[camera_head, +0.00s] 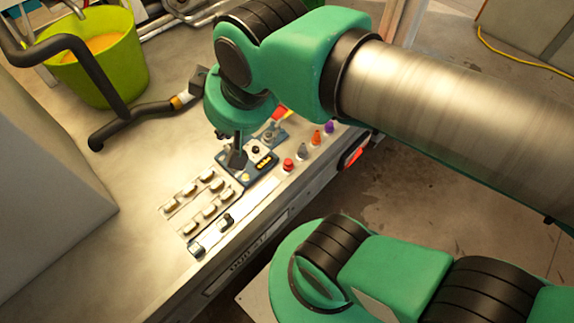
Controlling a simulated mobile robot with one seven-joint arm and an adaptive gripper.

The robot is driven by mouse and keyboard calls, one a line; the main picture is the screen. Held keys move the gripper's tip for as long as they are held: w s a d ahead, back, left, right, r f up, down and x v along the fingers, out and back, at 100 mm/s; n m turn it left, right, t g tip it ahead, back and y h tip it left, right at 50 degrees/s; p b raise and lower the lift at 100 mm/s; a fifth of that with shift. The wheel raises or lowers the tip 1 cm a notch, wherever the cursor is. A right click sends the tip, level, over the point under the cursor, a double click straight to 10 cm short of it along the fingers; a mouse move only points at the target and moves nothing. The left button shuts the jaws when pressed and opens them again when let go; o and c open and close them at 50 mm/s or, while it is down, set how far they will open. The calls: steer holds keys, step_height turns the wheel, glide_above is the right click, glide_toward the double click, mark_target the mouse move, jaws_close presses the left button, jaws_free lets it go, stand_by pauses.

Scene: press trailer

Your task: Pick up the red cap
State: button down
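A small red cap (288,164) stands upright near the front edge of the worktop, at the near end of a short row of small coloured pieces. My gripper (236,160) hangs over the worktop to the left of the red cap, beside a dark blue control box (262,165). It is apart from the cap. Only a dark, small part of the gripper shows below my green wrist, so its opening is not clear. I see nothing held in it.
Beyond the red cap stand a grey piece (303,152), an orange piece (316,138) and a purple piece (328,127). Rows of metal parts (205,203) lie at the near left. A green bucket (103,72) and black pipe (125,123) are farther left.

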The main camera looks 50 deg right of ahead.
steer(key=c, duration=1.3)
jaws_free()
steer(key=shift+c, duration=0.2)
